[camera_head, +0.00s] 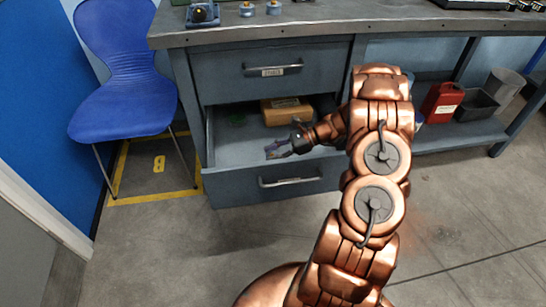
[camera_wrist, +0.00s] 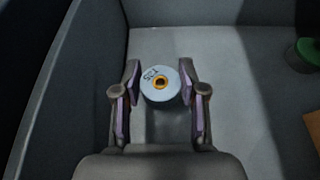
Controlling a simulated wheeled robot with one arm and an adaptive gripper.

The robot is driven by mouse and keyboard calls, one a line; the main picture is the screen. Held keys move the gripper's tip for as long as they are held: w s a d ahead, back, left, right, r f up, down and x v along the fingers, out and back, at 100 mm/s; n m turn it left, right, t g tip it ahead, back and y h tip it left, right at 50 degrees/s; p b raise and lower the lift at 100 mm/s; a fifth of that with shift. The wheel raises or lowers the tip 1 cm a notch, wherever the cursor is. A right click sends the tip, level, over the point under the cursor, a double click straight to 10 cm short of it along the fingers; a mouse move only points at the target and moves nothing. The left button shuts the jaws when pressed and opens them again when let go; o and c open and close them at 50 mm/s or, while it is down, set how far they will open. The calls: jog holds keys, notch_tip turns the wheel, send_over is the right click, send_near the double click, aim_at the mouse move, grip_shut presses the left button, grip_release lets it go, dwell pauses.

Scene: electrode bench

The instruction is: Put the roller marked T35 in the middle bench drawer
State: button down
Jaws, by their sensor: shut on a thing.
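My gripper (camera_head: 277,151) reaches down into an open bench drawer (camera_head: 275,186), below a shut upper drawer (camera_head: 275,71). In the wrist view its two purple-padded fingers stand either side of a pale blue-white roller (camera_wrist: 159,84) with an orange-ringed hole. The gripper is shut on the roller, over the grey drawer floor (camera_wrist: 190,45). I cannot tell whether the roller touches the floor. In the head view the roller is too small and covered to make out.
A brown box (camera_head: 287,111) and a green round thing (camera_wrist: 307,54) lie in the same drawer, to the right in the wrist view. A blue chair (camera_head: 120,95) stands left of the bench. A red container (camera_head: 441,103) sits on the lower shelf at right. The drawer wall (camera_wrist: 80,70) is close on the left.

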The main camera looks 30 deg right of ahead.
jog(key=shift+f, duration=0.75)
jog(key=shift+f, duration=0.3)
jog(key=shift+f, duration=0.3)
jog(key=c, duration=0.7)
grip_release()
jog(key=shift+o, duration=0.2)
jog(key=shift+r, duration=0.15)
jog(key=shift+r, duration=0.4)
jog(key=shift+s+d+r, duration=0.1)
jog(key=shift+d+r, duration=0.15)
jog(key=shift+r, duration=0.05)
jog(key=p+v, duration=0.2)
jog(key=v, duration=0.9)
jog(key=shift+d, duration=0.2)
